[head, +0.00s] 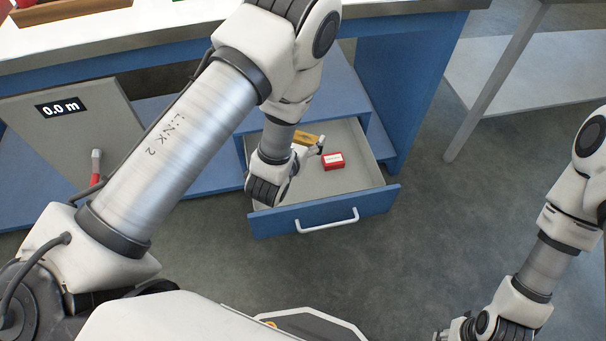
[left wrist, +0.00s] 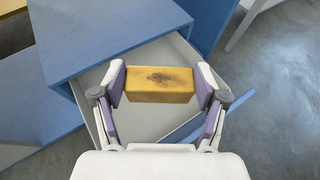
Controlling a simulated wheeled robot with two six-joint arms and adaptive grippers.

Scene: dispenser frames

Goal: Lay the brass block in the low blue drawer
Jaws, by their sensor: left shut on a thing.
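The brass block (left wrist: 160,84) is a golden bar with a dark smudge on its face. My left gripper (left wrist: 160,86) is shut on it, one finger at each end, in the left wrist view. In the head view the block (head: 305,139) shows partly behind my left gripper (head: 307,148), over the inside of the pulled-out blue drawer (head: 328,220). The drawer has a grey interior and a white handle. I cannot tell whether the block touches the drawer floor. My right gripper (head: 455,331) is at the bottom right edge, only partly in view, far from the drawer.
A small red box (head: 333,161) lies in the drawer, right of the block. A blue cabinet top (left wrist: 105,35) overhangs the drawer's back. A workbench (head: 150,38) stands behind, with a wooden tray (head: 65,12). A grey table (head: 525,70) stands at the right.

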